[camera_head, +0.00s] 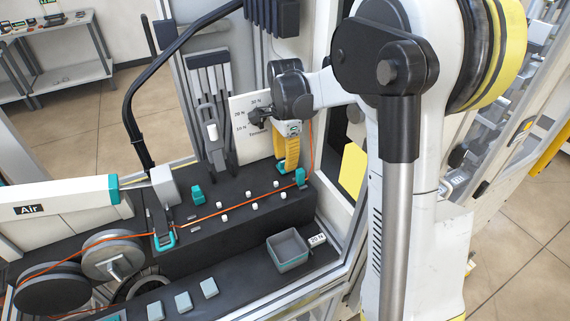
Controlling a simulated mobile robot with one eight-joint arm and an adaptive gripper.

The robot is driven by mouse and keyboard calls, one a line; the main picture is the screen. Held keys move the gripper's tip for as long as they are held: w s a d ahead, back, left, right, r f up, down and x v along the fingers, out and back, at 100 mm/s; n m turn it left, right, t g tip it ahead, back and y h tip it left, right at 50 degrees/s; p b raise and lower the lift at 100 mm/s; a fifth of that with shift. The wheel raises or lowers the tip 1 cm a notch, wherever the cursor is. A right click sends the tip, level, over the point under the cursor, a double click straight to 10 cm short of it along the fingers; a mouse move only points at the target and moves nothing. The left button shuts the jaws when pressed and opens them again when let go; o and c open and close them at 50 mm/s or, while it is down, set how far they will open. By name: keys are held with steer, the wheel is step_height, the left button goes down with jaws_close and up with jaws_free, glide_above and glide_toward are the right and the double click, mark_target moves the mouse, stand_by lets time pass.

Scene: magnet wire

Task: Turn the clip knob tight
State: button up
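My gripper (287,167) points down at the far right end of the black block, its yellow ribbed fingers close together. Their tips are at a small teal part (283,169), mostly hidden by them. I cannot tell whether this part is the clip knob or whether the fingers are shut on it. An orange wire (235,209) runs along the block from a teal clip (165,241) at the left to a teal post (300,178) just right of the fingers. A black knob-like piece (259,117) shows against a white labelled panel (240,135), left of my wrist.
Several small white pegs (254,206) and a teal block (197,195) stand near the wire. A grey open bin (289,249) is on the lower ledge. Two wire spools (115,257) are at lower left. A white "Air" beam (60,208) and a black hose (130,105) stand left.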

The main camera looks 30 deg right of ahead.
steer(key=shift+f, duration=0.5)
steer(key=shift+c, duration=0.5)
jaws_close()
